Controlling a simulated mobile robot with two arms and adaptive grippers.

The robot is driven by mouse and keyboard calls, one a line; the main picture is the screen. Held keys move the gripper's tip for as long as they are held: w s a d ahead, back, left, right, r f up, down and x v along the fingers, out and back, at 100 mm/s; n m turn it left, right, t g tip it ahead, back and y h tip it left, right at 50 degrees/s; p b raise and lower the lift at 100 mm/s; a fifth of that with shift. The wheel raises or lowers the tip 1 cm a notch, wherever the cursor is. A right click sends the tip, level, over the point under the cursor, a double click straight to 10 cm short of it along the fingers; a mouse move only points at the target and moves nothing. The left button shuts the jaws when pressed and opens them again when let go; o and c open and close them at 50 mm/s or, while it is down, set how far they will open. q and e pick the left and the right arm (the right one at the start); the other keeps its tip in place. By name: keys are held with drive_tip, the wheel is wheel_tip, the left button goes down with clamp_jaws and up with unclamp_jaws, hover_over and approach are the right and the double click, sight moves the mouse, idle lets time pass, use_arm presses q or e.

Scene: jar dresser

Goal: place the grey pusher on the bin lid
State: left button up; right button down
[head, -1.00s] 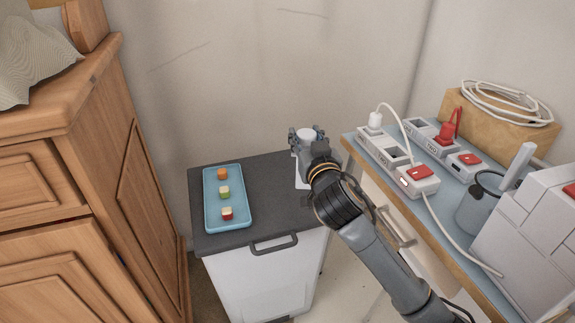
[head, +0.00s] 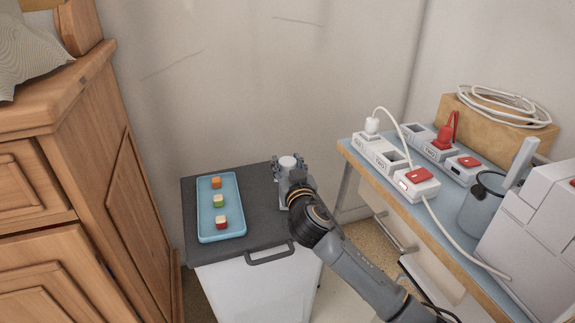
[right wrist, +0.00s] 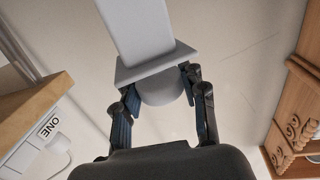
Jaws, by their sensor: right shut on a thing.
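The grey pusher (right wrist: 148,60) shows in the right wrist view as a pale grey bar with a flat plate and a rounded end. My right gripper (right wrist: 163,98) is shut on the rounded end, with a finger on each side. In the head view my right gripper (head: 290,172) is over the right side of the dark grey bin lid (head: 258,215). There the pusher's pale round end (head: 289,161) shows between the fingers; my gripper and arm hide most of the rest. I cannot tell whether the pusher touches the lid. My left gripper is not in view.
A blue tray (head: 239,206) with three small cubes lies on the lid's left side. A wooden dresser (head: 90,190) stands left of the bin. A blue-topped table (head: 440,205) with power strips, a mug and a white box is on the right.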

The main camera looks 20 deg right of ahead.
drive_tip(key=shift+f, duration=0.2)
drive_tip(key=c, duration=0.7)
unclamp_jaws()
drive_tip(key=shift+r, duration=0.1)
drive_tip(key=shift+c, duration=0.2)
